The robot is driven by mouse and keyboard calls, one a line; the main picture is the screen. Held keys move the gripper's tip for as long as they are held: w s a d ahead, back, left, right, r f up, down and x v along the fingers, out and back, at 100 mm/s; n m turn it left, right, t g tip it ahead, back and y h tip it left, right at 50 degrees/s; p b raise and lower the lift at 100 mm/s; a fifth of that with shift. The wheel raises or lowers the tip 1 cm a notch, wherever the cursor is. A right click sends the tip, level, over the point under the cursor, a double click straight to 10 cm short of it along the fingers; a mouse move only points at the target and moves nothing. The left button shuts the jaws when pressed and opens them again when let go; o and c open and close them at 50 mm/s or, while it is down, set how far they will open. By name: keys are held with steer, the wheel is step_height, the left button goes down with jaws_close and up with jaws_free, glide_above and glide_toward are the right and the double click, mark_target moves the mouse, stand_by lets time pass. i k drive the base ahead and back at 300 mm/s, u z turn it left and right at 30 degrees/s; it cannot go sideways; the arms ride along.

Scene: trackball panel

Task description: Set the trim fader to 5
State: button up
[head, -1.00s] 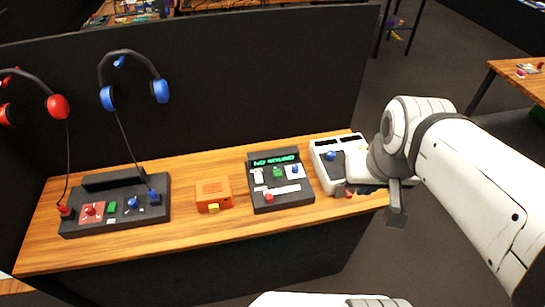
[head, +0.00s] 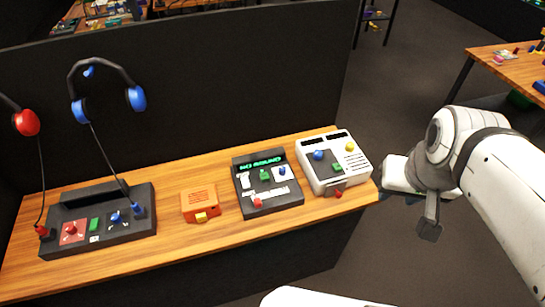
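No control can be surely picked out as the trim fader; the labels are too small to read.
The wooden table (head: 180,240) stands before a dark partition (head: 220,80). An orange box (head: 198,200) and a black headphone panel (head: 75,240) sit to the left. Red and blue headphones (head: 105,75) hang on the partition. Open floor lies right of the table.

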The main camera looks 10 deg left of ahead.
mark_target(257, 201)
steer(key=z, duration=0.15)
steer(key=k, duration=0.95)
steer(key=u, duration=0.5)
steer(key=i, duration=1.05)
steer(key=u, duration=0.1)
